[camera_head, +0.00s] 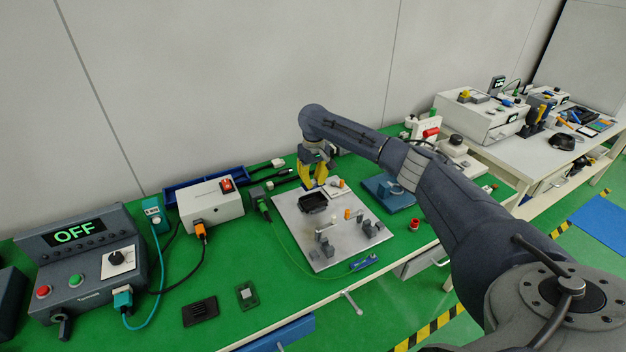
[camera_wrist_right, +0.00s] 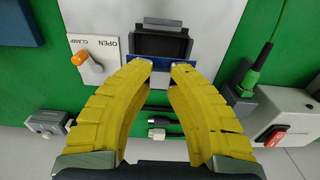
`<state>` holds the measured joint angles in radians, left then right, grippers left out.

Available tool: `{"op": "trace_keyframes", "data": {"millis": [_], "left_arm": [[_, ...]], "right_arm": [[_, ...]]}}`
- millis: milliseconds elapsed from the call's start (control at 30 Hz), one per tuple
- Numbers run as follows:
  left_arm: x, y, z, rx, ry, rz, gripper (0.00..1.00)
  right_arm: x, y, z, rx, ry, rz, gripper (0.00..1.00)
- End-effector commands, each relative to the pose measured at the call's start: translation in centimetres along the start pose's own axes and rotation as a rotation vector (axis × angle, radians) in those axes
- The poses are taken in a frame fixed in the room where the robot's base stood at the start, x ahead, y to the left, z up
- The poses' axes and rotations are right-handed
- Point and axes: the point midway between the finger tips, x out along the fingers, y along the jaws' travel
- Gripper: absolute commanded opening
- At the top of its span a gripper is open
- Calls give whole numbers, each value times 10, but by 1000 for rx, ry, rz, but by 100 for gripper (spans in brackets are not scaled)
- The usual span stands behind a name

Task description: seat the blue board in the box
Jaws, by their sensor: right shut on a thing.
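The blue board (camera_wrist_right: 158,64) is a thin strip between the yellow fingertips of my right gripper (camera_wrist_right: 160,68) in the right wrist view. The gripper is shut on it. The dark open box (camera_wrist_right: 160,43) lies just beyond the board on the grey plate; whether they touch, I cannot tell. In the head view the right gripper (camera_head: 314,184) points down at the far edge of the plate, just behind the box (camera_head: 312,203). The fingers mostly hide the board there. My left gripper is not in view.
An orange-tipped clamp lever (camera_wrist_right: 85,59) stands beside the box, by an "OPEN CLAMP" label. Small fixtures (camera_head: 325,240) stand on the plate's near half. A black slotted cover (camera_head: 200,312) and a green board (camera_head: 247,295) lie on the green bench. A white switch box (camera_head: 209,206) stands left.

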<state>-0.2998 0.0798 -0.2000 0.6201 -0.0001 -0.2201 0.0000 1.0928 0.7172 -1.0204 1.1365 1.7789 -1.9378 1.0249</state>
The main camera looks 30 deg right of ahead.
Motion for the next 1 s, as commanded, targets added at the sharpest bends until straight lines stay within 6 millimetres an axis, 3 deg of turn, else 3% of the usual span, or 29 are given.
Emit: {"op": "trace_keyframes", "data": {"millis": [500, 1000], "left_arm": [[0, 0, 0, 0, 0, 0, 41], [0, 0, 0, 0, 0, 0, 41]], "right_arm": [[38, 0, 1, 0, -1, -1, 0], [53, -1, 1, -1, 0, 0, 0]]}}
